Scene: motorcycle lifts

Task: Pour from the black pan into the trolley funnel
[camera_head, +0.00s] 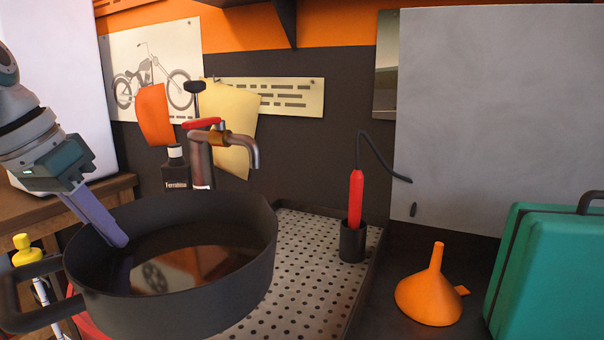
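The black pan (200,310) is large and deep, with a dark, reflective liquid (190,265) in it. A loop handle (22,318) sticks out at its left. My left gripper (106,225) is at the pan's far left rim, with purple finger showing against the inner wall. Its fingers look closed together on the rim; the outer side is hidden behind the wall. An orange funnel (430,297) stands mouth down, spout up, on a dark surface at the right, apart from the pan. Whether this is the trolley funnel is unclear. My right gripper is not visible.
A perforated metal tray (310,250) lies behind and right of the pan. A red tool stands in a black cup (352,243). A tap-like metal pipe (200,160) and a dark bottle (176,172) stand behind. A green case (550,280) bounds the right.

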